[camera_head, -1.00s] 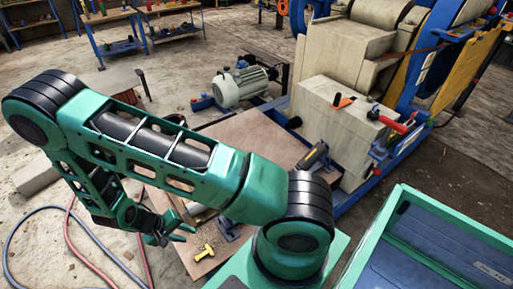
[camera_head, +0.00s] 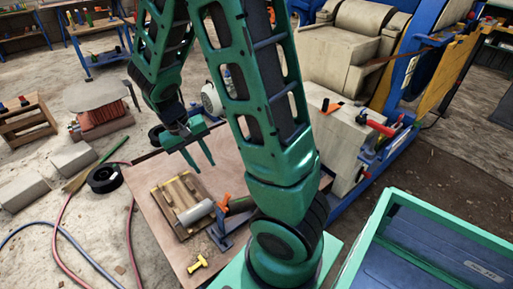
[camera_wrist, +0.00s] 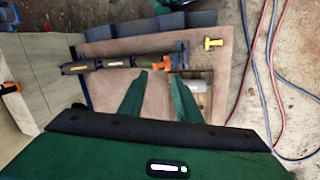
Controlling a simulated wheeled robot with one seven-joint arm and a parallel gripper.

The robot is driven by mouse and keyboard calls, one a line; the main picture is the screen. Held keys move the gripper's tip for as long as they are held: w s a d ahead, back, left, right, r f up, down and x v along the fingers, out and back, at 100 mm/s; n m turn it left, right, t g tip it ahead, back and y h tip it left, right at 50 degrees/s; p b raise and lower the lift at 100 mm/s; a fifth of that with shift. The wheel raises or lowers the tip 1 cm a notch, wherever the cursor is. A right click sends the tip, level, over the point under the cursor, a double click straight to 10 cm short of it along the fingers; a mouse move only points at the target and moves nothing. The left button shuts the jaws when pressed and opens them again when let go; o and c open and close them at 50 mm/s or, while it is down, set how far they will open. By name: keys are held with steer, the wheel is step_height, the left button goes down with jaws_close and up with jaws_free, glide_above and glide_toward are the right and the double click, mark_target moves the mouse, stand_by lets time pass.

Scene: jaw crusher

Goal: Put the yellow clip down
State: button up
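The yellow clip (camera_head: 197,263) lies on the brown board (camera_head: 178,245), near its front edge. It also shows in the wrist view (camera_wrist: 214,43), on the board near the top. My gripper (camera_head: 203,167) is in the air over the back part of the board, well apart from the yellow clip. Its two green fingers are spread with nothing between them. The wrist view also shows my gripper (camera_wrist: 157,78) open and empty.
A wooden pallet-like piece (camera_head: 165,204), a grey cylinder (camera_head: 196,211) and an orange clip (camera_head: 223,202) are on the board. A green-rimmed blue bin (camera_head: 368,240) is at right. The crusher's pale block (camera_head: 338,140) stands behind. Hoses (camera_head: 70,235) cross the floor at left.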

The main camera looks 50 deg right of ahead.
steer(key=s+d+r+t+y, duration=0.1)
steer(key=s+d+r, duration=0.1)
steer(key=s+r, duration=0.4)
steer(key=s+d+r+m+y, duration=0.1)
steer(key=s+d+r, duration=0.1)
steer(key=s+r, duration=0.5)
steer(key=s, duration=0.6)
steer(key=shift+d+t+y, duration=0.15)
steer(key=shift+t+y, duration=0.15)
steer(key=shift+t, duration=0.1)
steer(key=shift+w+f, duration=0.25)
steer(key=shift+w, duration=0.25)
